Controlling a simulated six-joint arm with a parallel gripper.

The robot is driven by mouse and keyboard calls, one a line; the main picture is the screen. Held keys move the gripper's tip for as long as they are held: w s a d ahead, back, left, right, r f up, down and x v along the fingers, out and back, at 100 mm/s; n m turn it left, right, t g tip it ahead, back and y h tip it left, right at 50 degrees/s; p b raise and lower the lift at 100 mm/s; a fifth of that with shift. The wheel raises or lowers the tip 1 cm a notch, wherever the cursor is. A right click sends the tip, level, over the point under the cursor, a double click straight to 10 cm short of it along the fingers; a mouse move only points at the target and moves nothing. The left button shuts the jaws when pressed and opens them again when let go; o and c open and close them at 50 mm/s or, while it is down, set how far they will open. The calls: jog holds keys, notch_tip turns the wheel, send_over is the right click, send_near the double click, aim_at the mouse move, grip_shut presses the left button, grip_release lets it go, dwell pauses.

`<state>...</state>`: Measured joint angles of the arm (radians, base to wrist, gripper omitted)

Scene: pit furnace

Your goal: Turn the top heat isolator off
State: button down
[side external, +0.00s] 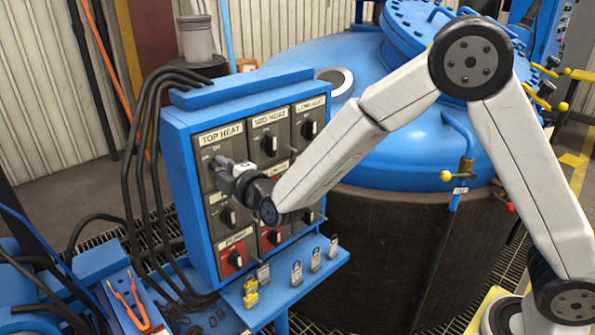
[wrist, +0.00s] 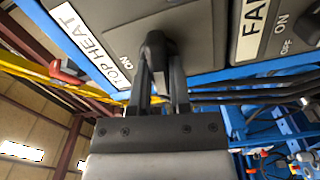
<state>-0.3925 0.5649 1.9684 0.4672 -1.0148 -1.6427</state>
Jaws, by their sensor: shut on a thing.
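The blue control panel (side external: 178,170) stands left of centre in the side view. Its top left plate carries the TOP HEAT label (side external: 222,133), which also shows in the wrist view (wrist: 90,45). My gripper (side external: 222,163) is at this plate, and its end covers the switch in the side view. In the wrist view the dark top heat isolator knob (wrist: 155,46) sits between the two fingers of my gripper (wrist: 160,82), which is shut on it. The ON mark shows just left of the knob. The knob's exact angle is hard to tell.
Other isolators, including MID HEAT (side external: 269,142) and LOW HEAT (side external: 309,128), sit close by. Black cables (side external: 150,130) run down the panel's left side. The blue furnace lid (side external: 400,160) is behind my arm.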

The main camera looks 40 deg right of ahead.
jog(key=shift+n, duration=1.1)
jog(key=c, duration=0.6)
grip_release()
jog(key=shift+o, duration=0.2)
jog(key=shift+s, duration=0.1)
jog(key=s, duration=0.7)
jog(key=shift+s, duration=0.3)
jog(key=shift+f, duration=0.1)
